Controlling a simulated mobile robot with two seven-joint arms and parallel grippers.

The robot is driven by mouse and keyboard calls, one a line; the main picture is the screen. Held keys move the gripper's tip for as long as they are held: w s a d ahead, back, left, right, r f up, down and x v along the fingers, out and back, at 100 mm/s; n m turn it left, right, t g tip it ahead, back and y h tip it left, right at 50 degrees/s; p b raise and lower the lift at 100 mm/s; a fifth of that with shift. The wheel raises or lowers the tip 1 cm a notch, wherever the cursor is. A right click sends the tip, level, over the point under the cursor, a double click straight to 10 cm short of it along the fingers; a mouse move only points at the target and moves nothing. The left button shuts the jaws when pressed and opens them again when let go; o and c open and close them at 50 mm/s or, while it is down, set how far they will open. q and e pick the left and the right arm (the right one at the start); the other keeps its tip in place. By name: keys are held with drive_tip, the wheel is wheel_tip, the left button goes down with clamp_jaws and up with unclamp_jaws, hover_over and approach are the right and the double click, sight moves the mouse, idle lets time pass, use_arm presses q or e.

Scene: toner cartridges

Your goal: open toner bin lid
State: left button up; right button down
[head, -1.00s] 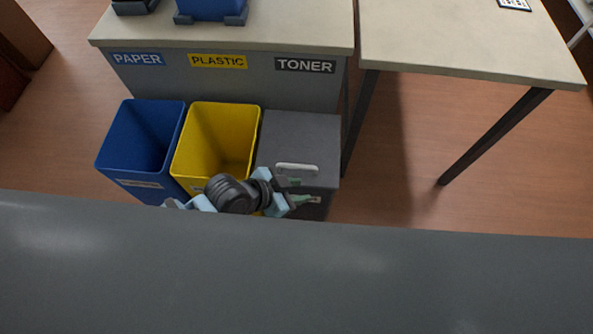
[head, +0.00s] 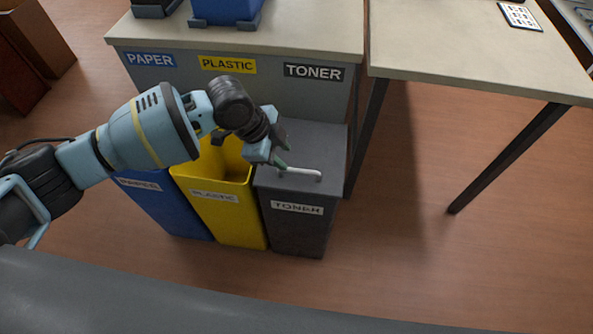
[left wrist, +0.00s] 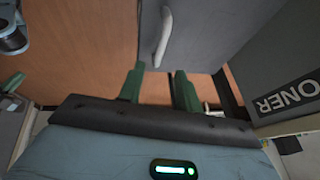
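The dark grey toner bin (head: 297,228) stands at the right end of a row of bins, with a white TONER label on its front. Its flat lid (head: 325,150) is shut and has a pale bar handle (head: 303,175) near the front edge. In the left wrist view the handle (left wrist: 163,40) lies just beyond my fingertips, roughly in line with the gap between them. My left gripper (head: 282,158) is above the lid's left part, close to the handle's left end. Its green fingers (left wrist: 159,82) are apart with nothing between them. My right gripper is not in view.
The yellow plastic bin (head: 225,215) and blue paper bin (head: 170,210) stand open to the left, partly behind my left arm. A counter (head: 240,35) with PAPER, PLASTIC and TONER signs is behind the bins. A table (head: 460,55) stands right. Floor right of the toner bin is clear.

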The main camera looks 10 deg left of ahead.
sight(299, 170)
use_arm(q)
drive_tip(key=shift+w+f, duration=0.1)
drive_tip(key=shift+b+x, duration=0.6)
drive_tip(key=shift+x, duration=3.25)
drive_tip(key=shift+c, duration=0.4)
clamp_jaws()
